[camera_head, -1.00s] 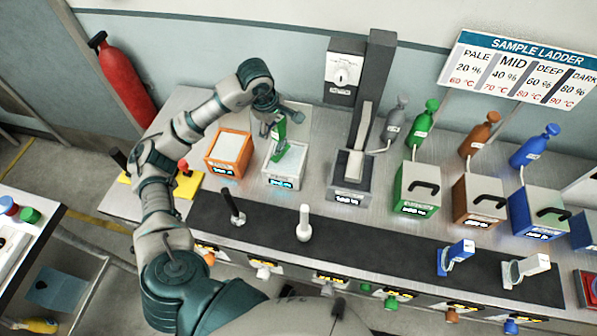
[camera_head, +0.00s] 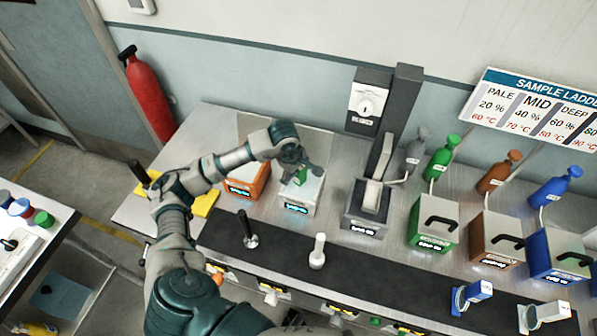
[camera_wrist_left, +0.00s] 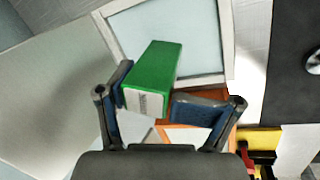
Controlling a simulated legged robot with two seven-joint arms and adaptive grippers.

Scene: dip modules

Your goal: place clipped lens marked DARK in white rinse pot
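My left gripper (camera_head: 298,166) is over the white pot (camera_head: 302,207), which has a blue-lit display. Its fingers (camera_wrist_left: 165,100) sit on either side of a green clip (camera_wrist_left: 153,75) and appear shut on it. The clip (camera_head: 301,176) also shows in the head view. It carries a small white label that I cannot read. The pot's white rim (camera_wrist_left: 228,45) and pale inside lie behind the clip in the wrist view. Any lens on the clip is hidden, and I cannot tell whether it is inside the pot. My right gripper is not in view.
An orange pot (camera_head: 243,192) stands left of the white pot, a grey device (camera_head: 368,205) to its right. Green (camera_head: 433,226), brown (camera_head: 497,242) and blue (camera_head: 558,255) boxes stand farther right. Black (camera_head: 247,230) and white (camera_head: 317,250) upright handles and a blue clip (camera_head: 472,296) stand on the dark strip.

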